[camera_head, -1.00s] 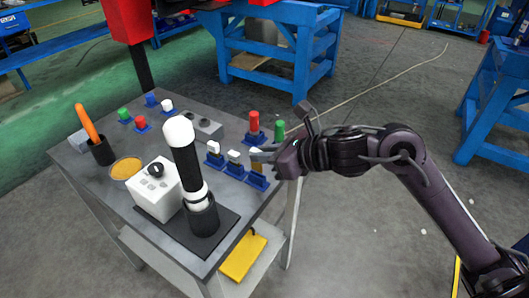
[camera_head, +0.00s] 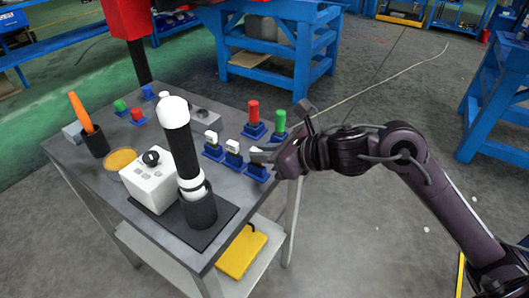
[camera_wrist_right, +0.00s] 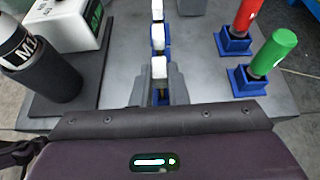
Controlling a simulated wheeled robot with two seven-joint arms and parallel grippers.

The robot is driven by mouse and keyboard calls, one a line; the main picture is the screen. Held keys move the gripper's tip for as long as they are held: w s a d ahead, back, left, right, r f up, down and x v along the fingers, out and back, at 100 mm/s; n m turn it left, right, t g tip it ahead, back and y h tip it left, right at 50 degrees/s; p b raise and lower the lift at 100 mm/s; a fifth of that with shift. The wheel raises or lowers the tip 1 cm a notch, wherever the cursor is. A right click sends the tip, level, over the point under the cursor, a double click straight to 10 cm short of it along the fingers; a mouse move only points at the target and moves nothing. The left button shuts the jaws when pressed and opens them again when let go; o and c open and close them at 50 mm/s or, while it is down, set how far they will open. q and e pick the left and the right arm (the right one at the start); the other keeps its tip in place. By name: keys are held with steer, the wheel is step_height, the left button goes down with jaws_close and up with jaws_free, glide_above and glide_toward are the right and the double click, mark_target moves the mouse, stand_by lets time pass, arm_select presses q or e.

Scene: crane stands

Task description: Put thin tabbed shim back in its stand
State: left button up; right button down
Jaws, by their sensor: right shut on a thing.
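A white-tabbed shim (camera_wrist_right: 159,69) is between the fingers of my right gripper (camera_wrist_right: 161,94) in the right wrist view. The gripper is shut on it, and the fingers hide its lower part. In the head view, my right gripper (camera_head: 264,154) is at the right edge of the table, just above the nearest blue stand (camera_head: 257,173) of a row. I cannot tell how deep the shim sits in that stand. Two other white-tabbed pieces, the middle one (camera_head: 233,147) and the far one (camera_head: 211,138), stand upright in blue stands. My left gripper is not in view.
A red cylinder (camera_head: 254,111) and a green cylinder (camera_head: 280,121) stand in blue holders close behind the gripper. The grey table top is bare between bottle and stands.

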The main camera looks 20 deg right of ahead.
steer(key=shift+f+b, duration=0.3)
steer(key=shift+f, duration=0.1)
steer(key=c, duration=1.3)
jaws_free()
steer(key=shift+c, duration=0.2)
steer(key=shift+b+v, duration=0.4)
steer(key=shift+v, duration=2.15)
steer(key=shift+r, duration=0.1)
